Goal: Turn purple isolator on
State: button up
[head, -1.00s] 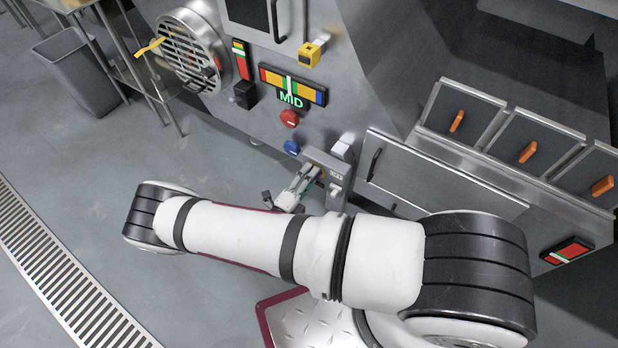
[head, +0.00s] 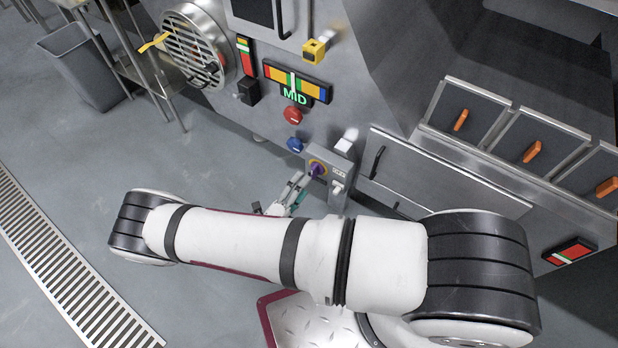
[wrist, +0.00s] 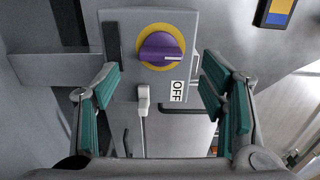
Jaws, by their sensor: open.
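The purple isolator (wrist: 160,47) is a round knob on a yellow disc, on a grey box (wrist: 184,25). In the wrist view its grip lies about level across the picture, with a white mark at its right end. A label reading OFF (wrist: 177,91) is below it to the right. The isolator also shows in the head view (head: 317,169). My gripper (wrist: 165,97) is open and empty, its green-padded fingers on either side of the picture, with the knob ahead and above the middle between them. In the head view my gripper (head: 297,188) is left of and below the knob, apart from it.
A white lever or plug (wrist: 143,97) projects below the knob. Red (head: 293,116) and blue (head: 295,145) buttons and a MID gauge (head: 292,82) are on the machine to the left. A dark handle (head: 377,162) is on the right. Open floor lies left.

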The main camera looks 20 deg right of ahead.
jog(key=v, duration=0.6)
jog(key=shift+a, duration=0.15)
jog(key=shift+s, duration=0.1)
